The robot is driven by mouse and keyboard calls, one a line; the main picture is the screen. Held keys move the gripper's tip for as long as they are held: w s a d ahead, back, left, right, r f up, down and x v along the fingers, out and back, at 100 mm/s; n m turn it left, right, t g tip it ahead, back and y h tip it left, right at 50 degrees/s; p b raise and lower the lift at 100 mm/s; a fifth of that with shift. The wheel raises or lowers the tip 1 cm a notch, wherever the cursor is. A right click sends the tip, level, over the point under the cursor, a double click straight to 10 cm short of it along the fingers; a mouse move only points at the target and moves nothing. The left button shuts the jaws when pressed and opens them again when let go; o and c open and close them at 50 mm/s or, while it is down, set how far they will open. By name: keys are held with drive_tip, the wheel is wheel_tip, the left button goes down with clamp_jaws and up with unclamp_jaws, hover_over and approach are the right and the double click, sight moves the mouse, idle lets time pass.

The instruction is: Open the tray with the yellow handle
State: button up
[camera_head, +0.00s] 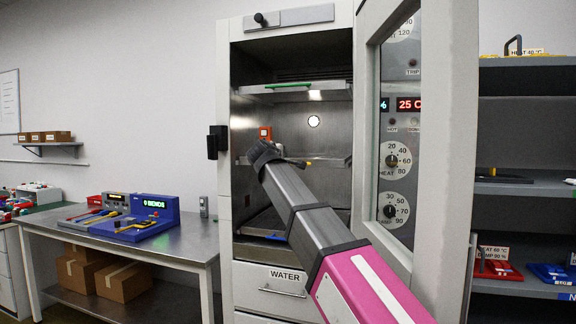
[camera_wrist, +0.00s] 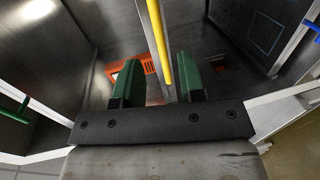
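The yellow handle (camera_wrist: 157,42) runs as a bar between the two green fingers of my gripper (camera_wrist: 158,82) in the wrist view. The fingers are apart, with gaps on both sides of the bar, so my gripper is open. In the head view, my gripper (camera_head: 282,154) is at the middle level of the open cabinet and hides most of the yellow handle (camera_head: 308,163). The middle tray (camera_head: 330,161) is inside the cabinet. An orange device (camera_head: 265,132) is behind my gripper and also shows in the wrist view (camera_wrist: 150,64).
A tray with a green handle (camera_head: 288,85) is above, and one with a blue handle (camera_head: 275,238) is below. The cabinet door (camera_head: 445,130) stands open on the right, close to my arm.

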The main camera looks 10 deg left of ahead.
drive_tip(key=x, duration=0.7)
drive_tip(key=shift+s, duration=0.1)
clamp_jaws()
